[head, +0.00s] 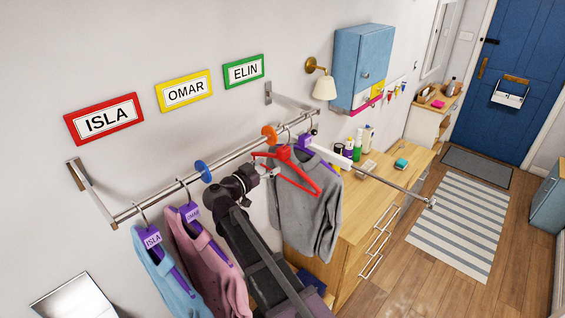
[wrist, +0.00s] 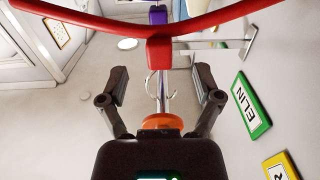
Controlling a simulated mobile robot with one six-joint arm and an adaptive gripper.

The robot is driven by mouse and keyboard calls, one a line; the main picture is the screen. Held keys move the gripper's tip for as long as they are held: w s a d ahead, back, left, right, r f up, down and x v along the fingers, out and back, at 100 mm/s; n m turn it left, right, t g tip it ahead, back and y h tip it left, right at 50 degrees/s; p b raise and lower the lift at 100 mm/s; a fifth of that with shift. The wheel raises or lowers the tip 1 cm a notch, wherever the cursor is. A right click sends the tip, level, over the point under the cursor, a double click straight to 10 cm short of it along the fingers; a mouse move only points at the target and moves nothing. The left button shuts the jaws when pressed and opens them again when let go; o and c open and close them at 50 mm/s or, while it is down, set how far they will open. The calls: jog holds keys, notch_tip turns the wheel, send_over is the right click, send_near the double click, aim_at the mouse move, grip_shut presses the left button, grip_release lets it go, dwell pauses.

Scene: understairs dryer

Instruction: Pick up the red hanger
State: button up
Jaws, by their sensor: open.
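The red hanger (head: 284,153) hangs on the rail in front of the grey sweater, and looks bare. In the wrist view its red neck and arms (wrist: 160,52) cross the top of the picture. My gripper (head: 268,172) is just left of the hanger in the head view. In the wrist view my gripper (wrist: 164,92) is open and empty, its fingers spread on both sides of the hook's line, with the red neck beyond the fingertips. I cannot tell any contact.
The metal rail (head: 233,153) carries a blue divider (head: 203,171) and an orange divider (head: 270,135). A grey sweater (head: 312,220) hangs close to the red hanger. Pink (head: 213,262) and light-blue (head: 165,275) garments hang to the left. A wooden dresser (head: 385,190) stands behind.

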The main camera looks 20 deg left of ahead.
aim_at(279, 159)
jog(key=shift+w+d, duration=0.2)
jog(key=shift+w, duration=0.4)
jog(key=shift+x, duration=2.65)
jog(key=shift+f, duration=0.1)
jog(key=shift+s, duration=0.1)
grip_shut()
